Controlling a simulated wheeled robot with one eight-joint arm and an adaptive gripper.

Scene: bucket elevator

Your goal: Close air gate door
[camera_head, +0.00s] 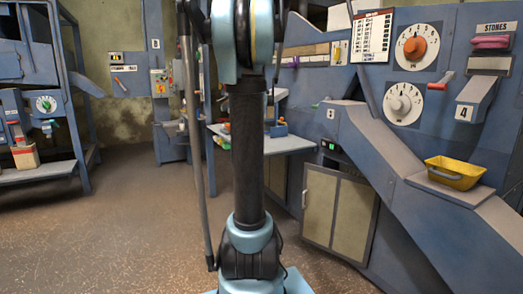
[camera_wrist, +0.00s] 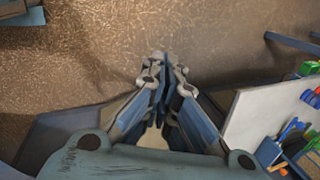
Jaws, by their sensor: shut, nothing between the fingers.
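My gripper (camera_wrist: 162,66) shows in the wrist view with its fingertips together and nothing between them. It hangs over brown speckled floor and touches nothing that I can see. In the head view my arm fills the middle and the gripper is out of sight. I cannot tell which part is the air gate door; no panel carries that name legibly. A beige double-door cabinet (camera_head: 338,212) under the blue machine at right looks shut.
A pale worktable (camera_wrist: 265,130) with small coloured items is right of my gripper; it also stands behind my arm in the head view. The blue sloping chute (camera_head: 390,180) holds a yellow tray (camera_head: 455,172). A blue frame (camera_head: 45,90) stands at left. Floor between is clear.

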